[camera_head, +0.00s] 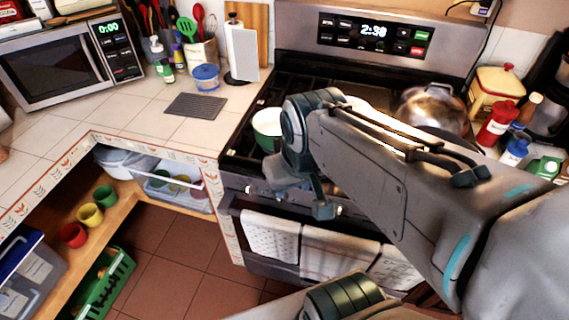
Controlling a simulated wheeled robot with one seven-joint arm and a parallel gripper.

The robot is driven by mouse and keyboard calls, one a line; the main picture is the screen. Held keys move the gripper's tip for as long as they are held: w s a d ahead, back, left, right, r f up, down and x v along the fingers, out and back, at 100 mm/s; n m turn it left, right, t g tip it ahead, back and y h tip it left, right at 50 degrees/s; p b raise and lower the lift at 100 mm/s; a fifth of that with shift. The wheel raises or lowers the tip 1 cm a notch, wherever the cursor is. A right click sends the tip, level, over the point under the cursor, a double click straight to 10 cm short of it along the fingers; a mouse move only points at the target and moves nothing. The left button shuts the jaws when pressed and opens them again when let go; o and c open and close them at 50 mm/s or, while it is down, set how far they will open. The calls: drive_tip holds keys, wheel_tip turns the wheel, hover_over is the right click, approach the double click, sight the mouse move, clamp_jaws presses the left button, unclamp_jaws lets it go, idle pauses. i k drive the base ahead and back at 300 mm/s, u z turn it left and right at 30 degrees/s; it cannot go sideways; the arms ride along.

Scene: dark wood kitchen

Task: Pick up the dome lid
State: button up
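A shiny, rounded metal object (432,106) that looks like the dome lid sits on the right rear part of the stove. My arm hides its lower front, so I cannot tell whether it rests on a pan or on the burners. My gripper (294,200) hangs in front of the stove's front edge, to the left of and nearer than the lid. Its two fingers appear spread apart with nothing between them. The gripper is well apart from the lid.
A green and white pot (267,128) stands at the stove's left front, close behind my gripper. Towels (340,254) hang on the oven door. Bottles (497,122) and a yellow canister (499,90) crowd the right counter. The left counter has free tile around a dark mat (195,106).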

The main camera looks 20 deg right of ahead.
sight(429, 105)
drive_tip(key=z, duration=1.65)
